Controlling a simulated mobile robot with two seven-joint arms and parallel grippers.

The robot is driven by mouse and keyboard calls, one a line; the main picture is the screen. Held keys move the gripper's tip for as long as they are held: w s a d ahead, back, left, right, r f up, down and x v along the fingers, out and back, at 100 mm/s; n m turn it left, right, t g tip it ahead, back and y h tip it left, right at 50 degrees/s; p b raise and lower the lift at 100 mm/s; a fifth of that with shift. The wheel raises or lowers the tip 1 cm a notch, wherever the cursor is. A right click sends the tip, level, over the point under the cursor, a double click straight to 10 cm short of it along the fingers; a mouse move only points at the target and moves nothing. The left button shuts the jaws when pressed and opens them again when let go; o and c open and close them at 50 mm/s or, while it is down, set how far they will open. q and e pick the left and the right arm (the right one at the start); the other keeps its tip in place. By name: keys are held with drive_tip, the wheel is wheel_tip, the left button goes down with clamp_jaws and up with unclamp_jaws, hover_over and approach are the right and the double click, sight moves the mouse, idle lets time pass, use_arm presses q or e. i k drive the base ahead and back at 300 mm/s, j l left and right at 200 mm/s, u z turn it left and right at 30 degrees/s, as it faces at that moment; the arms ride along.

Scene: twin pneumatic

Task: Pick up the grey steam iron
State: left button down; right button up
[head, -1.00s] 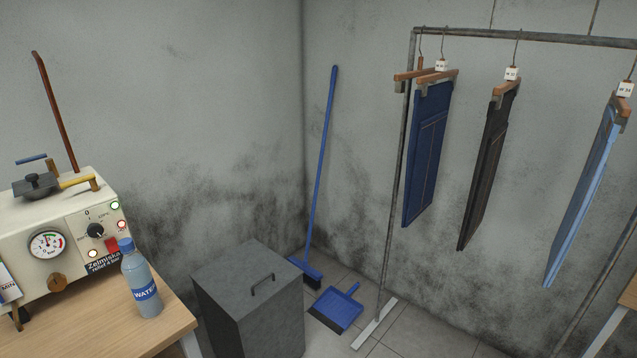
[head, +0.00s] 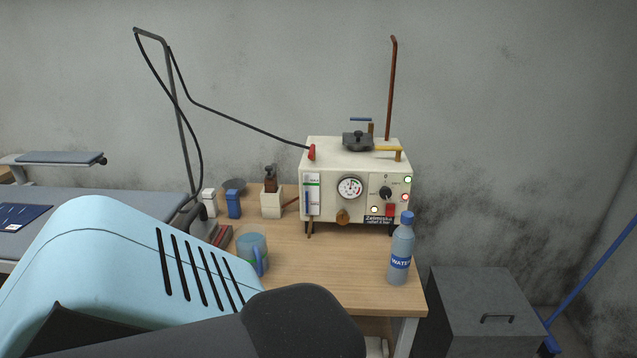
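A black hose runs from the cream steam generator (head: 325,172) up to a grey hose pole (head: 182,120). Neither of my grippers is in view.
A wooden table (head: 310,278) carries the generator, a water bottle (head: 401,255), a clear blue-tinted jug (head: 252,250) and several small containers. A dark grey bin (head: 475,310) stands to its right. Folded blue denim (head: 22,216) lies on the ironing table at the far left.

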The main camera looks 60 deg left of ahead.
sight(205, 229)
drive_tip(key=u, duration=2.75)
drive_tip(key=i+j, duration=0.25)
drive_tip(key=j, duration=0.15)
drive_tip(key=i+j+u, duration=0.1)
drive_tip(key=j, duration=0.25)
drive_tip(key=i+j, duration=0.35)
